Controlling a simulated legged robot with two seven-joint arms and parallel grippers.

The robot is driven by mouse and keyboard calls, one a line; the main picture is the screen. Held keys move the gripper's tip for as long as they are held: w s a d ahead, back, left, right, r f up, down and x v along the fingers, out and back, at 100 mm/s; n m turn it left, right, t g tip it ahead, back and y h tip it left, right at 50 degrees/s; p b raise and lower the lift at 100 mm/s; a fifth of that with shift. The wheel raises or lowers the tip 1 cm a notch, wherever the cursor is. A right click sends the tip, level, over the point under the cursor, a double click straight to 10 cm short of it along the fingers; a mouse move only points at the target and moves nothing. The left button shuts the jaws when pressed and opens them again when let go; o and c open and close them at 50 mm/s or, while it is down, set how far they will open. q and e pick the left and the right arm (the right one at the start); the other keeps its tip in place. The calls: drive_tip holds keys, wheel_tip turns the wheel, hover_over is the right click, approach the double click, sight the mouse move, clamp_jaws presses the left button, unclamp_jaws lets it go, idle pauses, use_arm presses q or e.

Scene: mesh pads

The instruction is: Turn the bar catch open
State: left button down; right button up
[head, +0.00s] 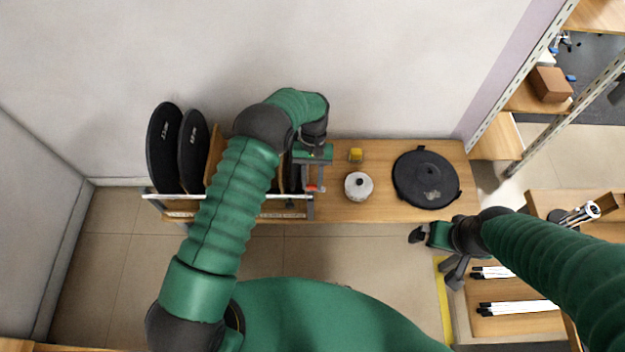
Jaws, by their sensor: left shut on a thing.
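The bar catch (314,188) shows as a small red piece at the right end of a rack's front rail. My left gripper (311,172) reaches down over the rack's right end and is shut on the bar catch. The fingers and my arm hide most of the catch, so its exact angle cannot be told. The rack's light front bar (272,197) runs left from there, partly hidden behind my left arm. My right gripper (434,256) is open and empty, in front of the bench and well away from the catch.
Black discs (164,148) stand upright in the rack at left. A silver lidded pot (358,186), a yellow block (355,155) and a black round lid (426,178) sit on the wooden bench (385,212). A crate with white rods (515,308) lies below my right arm.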

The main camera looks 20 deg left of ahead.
use_arm(q)
drive_tip(key=shift+n+h, duration=0.3)
drive_tip(key=shift+n, duration=0.3)
drive_tip(key=c, duration=1)
unclamp_jaws()
drive_tip(key=shift+c, duration=0.2)
drive_tip(key=p+v, duration=0.1)
drive_tip(key=v, duration=1.6)
drive_tip(key=shift+s, duration=0.15)
drive_tip(key=shift+a, duration=0.1)
